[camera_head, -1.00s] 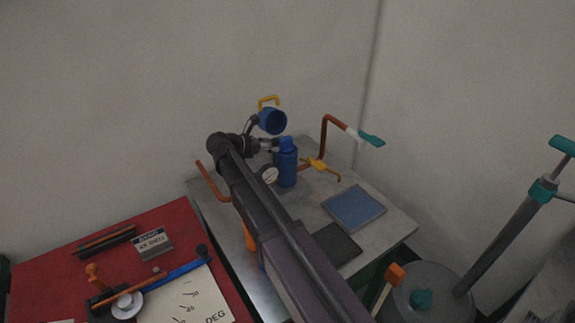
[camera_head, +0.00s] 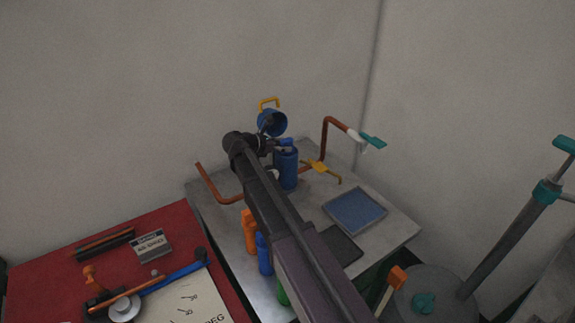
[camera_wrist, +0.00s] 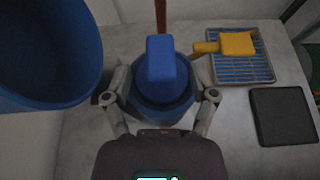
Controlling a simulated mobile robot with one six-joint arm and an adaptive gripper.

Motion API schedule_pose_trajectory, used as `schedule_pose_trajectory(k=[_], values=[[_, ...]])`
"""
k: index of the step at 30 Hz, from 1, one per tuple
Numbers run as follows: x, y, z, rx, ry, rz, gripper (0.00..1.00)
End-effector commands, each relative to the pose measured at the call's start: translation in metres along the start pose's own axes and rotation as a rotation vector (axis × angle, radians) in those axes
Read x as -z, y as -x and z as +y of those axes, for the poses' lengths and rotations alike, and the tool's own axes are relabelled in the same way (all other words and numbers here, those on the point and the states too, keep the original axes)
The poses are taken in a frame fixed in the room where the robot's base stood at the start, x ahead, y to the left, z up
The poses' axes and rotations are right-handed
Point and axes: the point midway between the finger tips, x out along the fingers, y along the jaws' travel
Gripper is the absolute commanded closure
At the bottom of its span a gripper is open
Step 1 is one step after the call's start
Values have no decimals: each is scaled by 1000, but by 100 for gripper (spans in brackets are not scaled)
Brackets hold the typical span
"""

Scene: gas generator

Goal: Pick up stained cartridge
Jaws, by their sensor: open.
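A blue upright cylinder (camera_head: 287,170) with a narrower top stands on the grey table. In the wrist view its blue block-shaped top (camera_wrist: 160,68) rises from a round blue body (camera_wrist: 163,112). I cannot make out any stain, so I cannot confirm that this is the stained cartridge. My gripper (camera_wrist: 160,85) is open, with one finger on each side of the cylinder's top; I cannot tell whether they touch it. In the head view my gripper (camera_head: 278,146) is at the cylinder's upper left, partly hidden by my arm.
An open blue cup-shaped part (camera_head: 272,122) with a yellow handle is close behind my gripper. A reddish pipe (camera_head: 325,140) and a yellow handle (camera_head: 320,166) are at right. A blue tray (camera_head: 355,210) and dark pad (camera_head: 343,245) lie in front. Orange (camera_head: 249,232) and blue (camera_head: 264,255) bottles stand left.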

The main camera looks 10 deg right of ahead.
Motion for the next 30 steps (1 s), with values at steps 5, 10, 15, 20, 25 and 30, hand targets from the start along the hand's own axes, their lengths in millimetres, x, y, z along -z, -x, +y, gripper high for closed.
schedule_pose_trajectory(k=[5, 10, 15, 20, 25, 30], values=[[2, -16, 0, 0, 0, 0, 26], [0, -18, 0, 0, 1, 0, 26], [0, -18, -1, 0, 1, 0, 26], [0, -19, -1, 0, 1, 0, 26], [0, -19, -1, 1, 0, 0, 44], [0, -19, -1, 1, 0, 0, 94]])
